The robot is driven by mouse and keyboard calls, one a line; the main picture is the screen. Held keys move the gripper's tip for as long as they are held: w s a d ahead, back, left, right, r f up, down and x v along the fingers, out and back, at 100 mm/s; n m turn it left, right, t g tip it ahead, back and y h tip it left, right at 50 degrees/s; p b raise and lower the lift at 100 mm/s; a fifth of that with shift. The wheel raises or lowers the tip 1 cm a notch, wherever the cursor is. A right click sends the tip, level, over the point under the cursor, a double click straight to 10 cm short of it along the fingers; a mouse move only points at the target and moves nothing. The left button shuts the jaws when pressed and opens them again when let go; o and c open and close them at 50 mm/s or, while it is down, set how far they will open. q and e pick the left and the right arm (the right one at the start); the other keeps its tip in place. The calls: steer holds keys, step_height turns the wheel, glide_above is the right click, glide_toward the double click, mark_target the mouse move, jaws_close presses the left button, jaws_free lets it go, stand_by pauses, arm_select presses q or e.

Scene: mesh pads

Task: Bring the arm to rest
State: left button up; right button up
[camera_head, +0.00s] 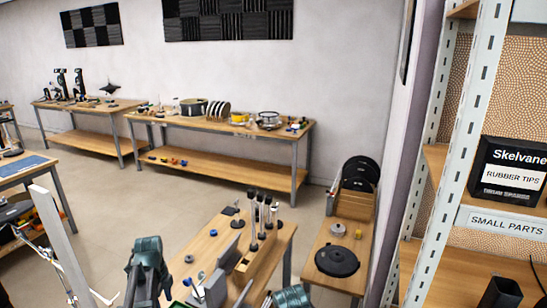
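A dark teal and black part, which looks like a link of my arm, rises at the bottom edge left of centre. A second teal part shows at the bottom edge near the middle, cut off by the frame. No gripper fingers can be made out on either part, so neither gripper's opening shows. Nothing is seen held.
A wooden table (206,247) with upright tools in a wooden block (257,253) stands close in front. A low bench (337,283) with a black disc (337,260) is right of it. A shelf with a black bin (508,171) fills the right side. Open floor lies beyond.

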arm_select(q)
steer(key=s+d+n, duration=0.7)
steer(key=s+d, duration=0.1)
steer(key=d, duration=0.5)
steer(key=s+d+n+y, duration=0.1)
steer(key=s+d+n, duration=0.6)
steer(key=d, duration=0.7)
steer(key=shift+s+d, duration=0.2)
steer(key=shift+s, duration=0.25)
